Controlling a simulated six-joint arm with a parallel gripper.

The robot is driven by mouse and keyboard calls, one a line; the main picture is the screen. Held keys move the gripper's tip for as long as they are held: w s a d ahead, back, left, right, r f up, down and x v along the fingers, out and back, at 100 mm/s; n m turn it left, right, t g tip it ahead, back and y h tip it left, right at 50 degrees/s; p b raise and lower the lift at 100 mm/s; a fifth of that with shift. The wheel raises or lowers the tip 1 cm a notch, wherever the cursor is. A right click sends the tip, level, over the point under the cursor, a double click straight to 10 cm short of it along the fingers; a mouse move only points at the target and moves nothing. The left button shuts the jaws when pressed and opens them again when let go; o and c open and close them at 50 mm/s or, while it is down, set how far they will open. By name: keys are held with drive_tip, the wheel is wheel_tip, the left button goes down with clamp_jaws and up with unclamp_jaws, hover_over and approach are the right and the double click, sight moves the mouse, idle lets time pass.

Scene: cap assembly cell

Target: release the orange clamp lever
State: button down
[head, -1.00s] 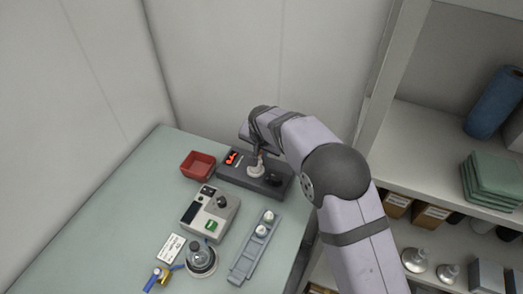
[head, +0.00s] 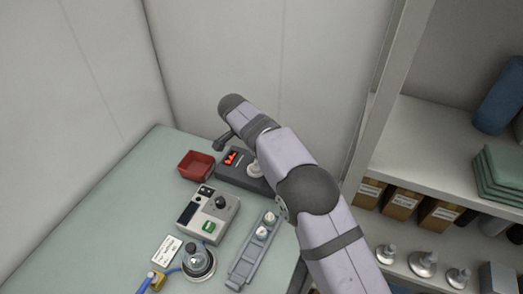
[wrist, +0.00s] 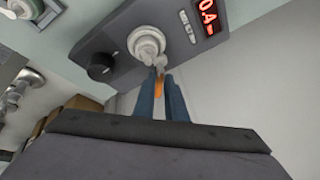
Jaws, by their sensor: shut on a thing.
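The orange clamp lever (wrist: 158,88) shows as a narrow strip between the two blue fingers of my gripper (wrist: 160,76) in the wrist view. The fingers are shut on it and hide most of it. Just past the fingertips is a round white fitting (wrist: 146,42) with a small grey stem, on the dark grey device (wrist: 115,35). In the head view the white fitting (head: 254,169) is partly covered by my arm. My gripper's body (head: 223,142) shows above the device's left part; the lever cannot be made out there.
The device has a red display (head: 232,156) and a black knob (wrist: 101,66). A red bin (head: 195,165) stands left of it. A control box (head: 208,215), a grey rack (head: 253,250) and a round stand (head: 198,262) are nearer. Shelves (head: 420,150) are at right.

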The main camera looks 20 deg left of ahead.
drive_tip(key=shift+r+m+h+p, duration=0.1)
drive_tip(key=shift+m+h+p, duration=0.4)
drive_tip(key=shift+m+p, duration=0.7)
drive_tip(key=c, duration=1.8)
unclamp_jaws()
drive_tip(key=shift+a, duration=0.1)
drive_tip(key=v, duration=0.7)
drive_tip(key=shift+b, duration=0.4)
drive_tip(key=shift+r, duration=0.1)
